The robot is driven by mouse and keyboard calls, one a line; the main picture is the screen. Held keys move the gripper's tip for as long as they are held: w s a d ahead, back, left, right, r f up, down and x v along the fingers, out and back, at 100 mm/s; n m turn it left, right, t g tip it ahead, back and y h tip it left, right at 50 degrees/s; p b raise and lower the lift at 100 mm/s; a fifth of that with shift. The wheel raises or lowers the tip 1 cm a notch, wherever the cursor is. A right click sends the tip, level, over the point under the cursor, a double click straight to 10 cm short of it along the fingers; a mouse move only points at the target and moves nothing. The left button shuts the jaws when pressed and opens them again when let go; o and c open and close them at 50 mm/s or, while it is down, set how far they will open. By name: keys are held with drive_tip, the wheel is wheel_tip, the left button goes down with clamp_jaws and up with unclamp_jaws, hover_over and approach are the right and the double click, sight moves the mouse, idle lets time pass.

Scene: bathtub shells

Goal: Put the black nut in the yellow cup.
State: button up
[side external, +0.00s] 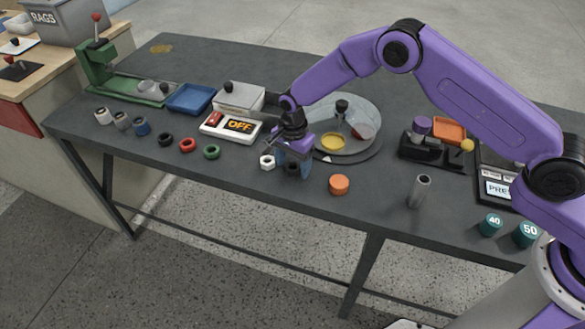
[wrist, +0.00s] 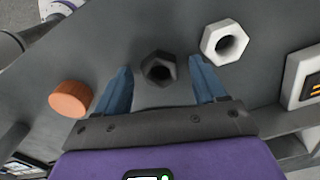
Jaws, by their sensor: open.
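The black nut (side external: 292,169) lies on the dark table, near its front edge. In the wrist view the black nut (wrist: 157,66) is a hexagon with a round hole, between the tips of my two blue fingers. My gripper (wrist: 161,70) is open, with a visible gap on each side of the nut. In the side view my gripper (side external: 293,166) is low over the table, and its fingers partly hide the nut. The yellow cup (side external: 333,142) is a shallow round dish on the grey round turntable (side external: 369,112), behind and right of my gripper. It looks empty.
A white nut (side external: 267,161) lies just left of the black nut; it also shows in the wrist view (wrist: 215,35). An orange cylinder (side external: 339,184) stands to the right.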

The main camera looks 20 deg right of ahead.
drive_tip(key=c, duration=1.2)
drive_tip(key=shift+r, duration=0.1)
